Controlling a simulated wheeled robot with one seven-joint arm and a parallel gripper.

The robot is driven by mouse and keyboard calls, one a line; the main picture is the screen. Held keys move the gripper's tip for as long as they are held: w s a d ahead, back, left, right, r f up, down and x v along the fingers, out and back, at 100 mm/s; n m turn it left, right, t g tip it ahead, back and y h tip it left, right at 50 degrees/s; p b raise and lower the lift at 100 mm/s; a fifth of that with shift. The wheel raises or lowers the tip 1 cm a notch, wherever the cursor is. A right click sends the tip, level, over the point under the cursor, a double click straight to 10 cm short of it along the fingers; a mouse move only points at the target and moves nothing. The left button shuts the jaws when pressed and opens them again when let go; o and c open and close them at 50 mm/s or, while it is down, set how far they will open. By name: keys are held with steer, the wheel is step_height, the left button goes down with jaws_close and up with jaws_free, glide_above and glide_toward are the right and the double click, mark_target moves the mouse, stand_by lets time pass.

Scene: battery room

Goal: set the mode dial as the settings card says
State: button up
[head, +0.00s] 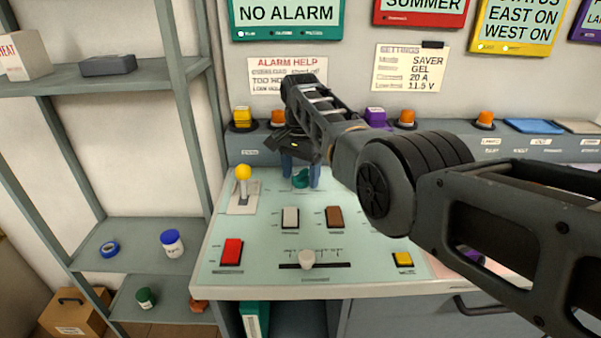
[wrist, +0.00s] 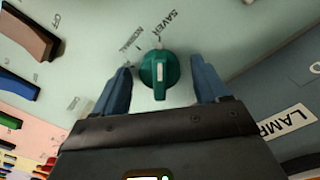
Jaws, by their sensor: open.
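The mode dial is a teal knob (head: 300,180) on the pale green panel, and it also shows in the wrist view (wrist: 159,75). Its white mark lies upright in the wrist view, towards the tick near the SAVER label (wrist: 170,22); the NORMAL label (wrist: 124,46) is to the left. The settings card (head: 410,68) on the wall reads SAVER, GEL, 20 A, 11.5 V. My gripper (head: 301,171) is open, its blue fingers on either side of the dial with gaps visible in the wrist view (wrist: 162,85). Finger contact is not visible.
Nearby on the panel are a yellow-knobbed lever (head: 243,174), a white rocker (head: 290,217), a brown rocker (head: 334,216), a red switch (head: 231,251), a slider (head: 306,260) and a yellow button (head: 402,259). Shelves (head: 130,245) stand at the left.

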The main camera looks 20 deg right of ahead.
mark_target(301, 172)
steer(key=shift+r, duration=0.1)
step_height(301, 172, up, 8)
steer(key=shift+f, duration=0.2)
stand_by(0.6)
